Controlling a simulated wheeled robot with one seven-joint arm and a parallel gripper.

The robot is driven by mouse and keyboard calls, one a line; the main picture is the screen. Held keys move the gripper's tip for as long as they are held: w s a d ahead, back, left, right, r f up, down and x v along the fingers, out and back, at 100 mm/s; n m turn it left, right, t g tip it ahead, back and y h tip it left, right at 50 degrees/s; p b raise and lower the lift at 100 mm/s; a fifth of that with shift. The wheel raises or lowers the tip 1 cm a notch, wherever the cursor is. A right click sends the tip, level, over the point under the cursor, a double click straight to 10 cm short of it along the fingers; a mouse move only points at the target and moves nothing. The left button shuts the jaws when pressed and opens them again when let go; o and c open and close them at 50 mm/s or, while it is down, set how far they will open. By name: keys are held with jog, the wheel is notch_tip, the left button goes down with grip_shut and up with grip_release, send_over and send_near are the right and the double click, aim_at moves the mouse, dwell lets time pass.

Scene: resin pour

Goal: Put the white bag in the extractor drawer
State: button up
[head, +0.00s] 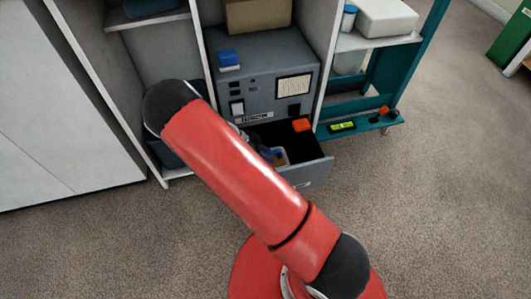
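The extractor is a grey cabinet (262,62) with a drawer (315,172) at its bottom, pulled open towards me. An orange thing (301,125) lies at the drawer's back right. A small pale, blue and yellowish thing (280,157) shows in the drawer beside my arm; I cannot tell what it is. I cannot make out the white bag for certain. My red arm reaches across the picture to the drawer and covers its left part. Only a bit of what seems to be my gripper (256,143) shows past the arm, over the drawer; its fingers are hidden.
The carpet (440,210) at right is clear.

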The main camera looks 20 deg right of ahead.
jog(key=v, duration=1.1)
jog(key=s+d+r+n+y, duration=0.1)
jog(key=s+r+n+y, duration=0.15)
jog(key=r, duration=0.45)
jog(key=s+d+r+n+y, duration=0.1)
jog(key=d+r+n+y, duration=0.15)
jog(key=r, duration=0.45)
jog(key=s+d+r+n+t+y, duration=0.2)
jog(key=s+r+n+t, duration=0.1)
jog(key=s+r+n, duration=0.3)
jog(key=s+d+r+n+t+y, duration=0.2)
jog(key=s+r+n+t, duration=0.2)
jog(key=s+r, duration=0.6)
jog(key=s+n, duration=0.2)
jog(key=s, duration=0.2)
jog(key=shift+r+p, duration=0.2)
jog(key=shift+p, duration=0.15)
jog(key=shift+d, duration=0.15)
